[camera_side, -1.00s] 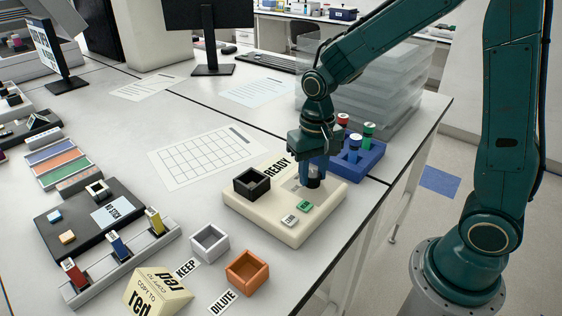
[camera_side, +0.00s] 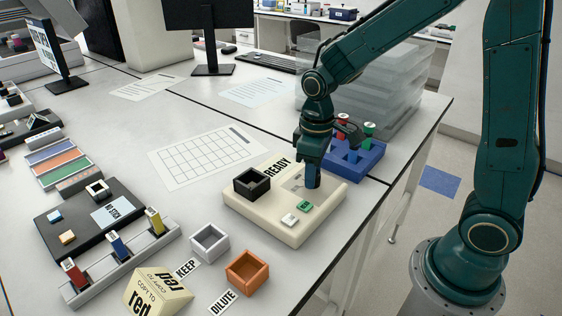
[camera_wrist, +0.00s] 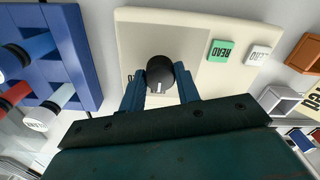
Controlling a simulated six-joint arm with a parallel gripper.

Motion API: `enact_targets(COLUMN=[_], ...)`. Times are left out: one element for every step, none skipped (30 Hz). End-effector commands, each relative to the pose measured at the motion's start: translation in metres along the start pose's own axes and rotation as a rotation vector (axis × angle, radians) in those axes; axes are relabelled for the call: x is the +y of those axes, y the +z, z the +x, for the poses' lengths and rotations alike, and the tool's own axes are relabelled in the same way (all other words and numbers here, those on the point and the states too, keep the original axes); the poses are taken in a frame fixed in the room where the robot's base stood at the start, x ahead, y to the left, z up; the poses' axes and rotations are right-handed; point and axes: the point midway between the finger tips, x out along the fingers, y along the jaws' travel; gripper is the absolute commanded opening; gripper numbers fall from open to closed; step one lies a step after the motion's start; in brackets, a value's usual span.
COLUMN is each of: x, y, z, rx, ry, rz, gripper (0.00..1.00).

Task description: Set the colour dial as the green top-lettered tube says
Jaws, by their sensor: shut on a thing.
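My gripper (camera_side: 312,182) points down over the cream device (camera_side: 240,207). In the wrist view its two blue fingers (camera_wrist: 161,90) stand either side of a round black dial (camera_wrist: 160,70) and are shut on it. The dial has a white pointer mark; in the side view it is hidden by the fingers. A green-capped tube (camera_side: 369,129) stands in the blue rack (camera_side: 372,166) behind the gripper; its lettering is too small to read. A red-capped tube (camera_side: 343,118) is beside it.
The device bears a green button (camera_side: 305,206), a white button (camera_side: 289,220) and a black open box (camera_side: 251,184). A white box (camera_side: 209,243) and an orange box (camera_side: 247,272) stand in front. A tan sign block (camera_side: 158,291) reads "red".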

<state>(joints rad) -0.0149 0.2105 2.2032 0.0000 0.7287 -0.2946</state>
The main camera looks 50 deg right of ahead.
Motion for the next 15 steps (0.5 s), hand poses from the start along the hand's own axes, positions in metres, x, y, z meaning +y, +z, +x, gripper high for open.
enact_targets(x=[0.0002, 0.0002, 0.0002, 0.0002, 0.0002, 0.0002, 0.0002, 0.0002, 0.0002, 0.0002, 0.0002, 0.0002, 0.0002, 0.0002, 0.0002], y=[-0.0007, -0.0007, -0.0008, -0.0008, -0.0008, -0.0008, -0.0008, -0.0008, -0.0009, -0.0009, -0.0009, -0.0009, -0.0009, -0.0009, -0.0009], z=[-0.0013, -0.0013, -0.0014, -0.0014, -0.0014, -0.0014, -0.0014, -0.0014, -0.0014, -0.0015, -0.0015, -0.0015, -0.0015, -0.0015, -0.0015], rx=[0.003, 0.003, 0.003, 0.003, 0.003, 0.003, 0.003, 0.004, 0.004, 0.004, 0.004, 0.004, 0.004, 0.004, 0.004], ry=[0.001, 0.001, 0.001, 0.001, 0.001, 0.001, 0.001, 0.001, 0.001, 0.001, 0.001, 0.001, 0.001, 0.001, 0.001], rz=[-0.008, -0.012, -0.015, -0.017, -0.019, -0.02, -0.02, -0.02, -0.02, -0.02, -0.019, -0.019, -0.019, -0.019, -0.019], gripper=[0.09, 0.09, 0.09, 0.09, 0.09, 0.09, 0.09, 0.09, 0.09, 0.09, 0.09, 0.09, 0.09, 0.09, 0.38])
